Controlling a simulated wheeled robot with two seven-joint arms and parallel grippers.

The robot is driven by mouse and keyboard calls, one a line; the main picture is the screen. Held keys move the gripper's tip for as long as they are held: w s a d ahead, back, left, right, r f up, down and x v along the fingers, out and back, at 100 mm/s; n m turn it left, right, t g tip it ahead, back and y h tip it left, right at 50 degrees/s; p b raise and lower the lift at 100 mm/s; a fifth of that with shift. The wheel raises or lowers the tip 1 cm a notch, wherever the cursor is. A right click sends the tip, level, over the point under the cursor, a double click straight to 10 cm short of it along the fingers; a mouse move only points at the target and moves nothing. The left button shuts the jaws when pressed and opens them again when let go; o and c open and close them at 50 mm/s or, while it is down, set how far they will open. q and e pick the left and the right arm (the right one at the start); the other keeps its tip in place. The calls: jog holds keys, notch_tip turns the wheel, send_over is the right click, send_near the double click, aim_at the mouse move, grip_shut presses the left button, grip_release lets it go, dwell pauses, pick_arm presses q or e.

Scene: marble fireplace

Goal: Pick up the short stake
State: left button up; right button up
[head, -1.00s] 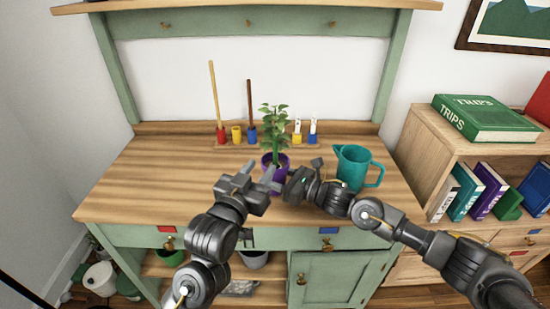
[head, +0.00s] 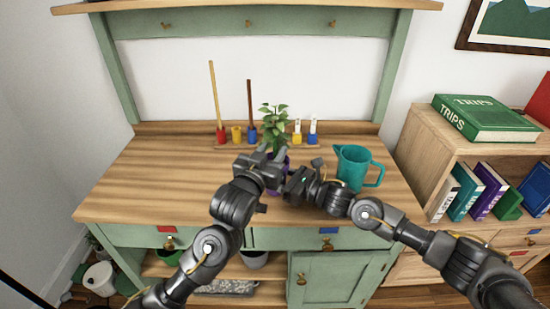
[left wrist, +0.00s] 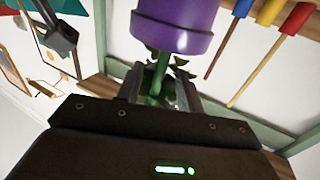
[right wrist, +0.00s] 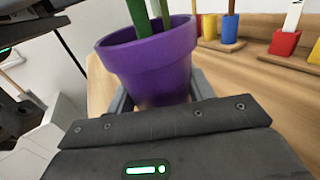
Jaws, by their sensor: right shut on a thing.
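The shorter stake, dark brown (head: 249,103), stands upright in a blue holder (head: 252,134) at the back of the table. A taller tan stake (head: 213,95) stands left of it in a red holder (head: 221,134). My right gripper (right wrist: 158,100) is shut on the purple pot (right wrist: 150,60) with the plant. My left gripper (left wrist: 168,90) is open, its fingers on either side of the green plant stem (left wrist: 160,75); I cannot tell whether they touch it. In the head view, the left gripper partly hides the pot. Both stakes are clear of the grippers.
An empty yellow holder (head: 237,134) sits between the two stakes' holders. White-topped pieces in yellow and blue holders (head: 312,138) stand right of the plant (head: 275,125). A teal jug (head: 352,168) stands close to my right gripper. The table's left part is clear.

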pick_arm(q)
grip_shut()
notch_tip(320, 180, up, 28)
dwell(0.5)
pick_arm(e)
jog(key=o, duration=1.2)
jog(key=shift+o, duration=0.2)
jog(key=shift+d, duration=0.1)
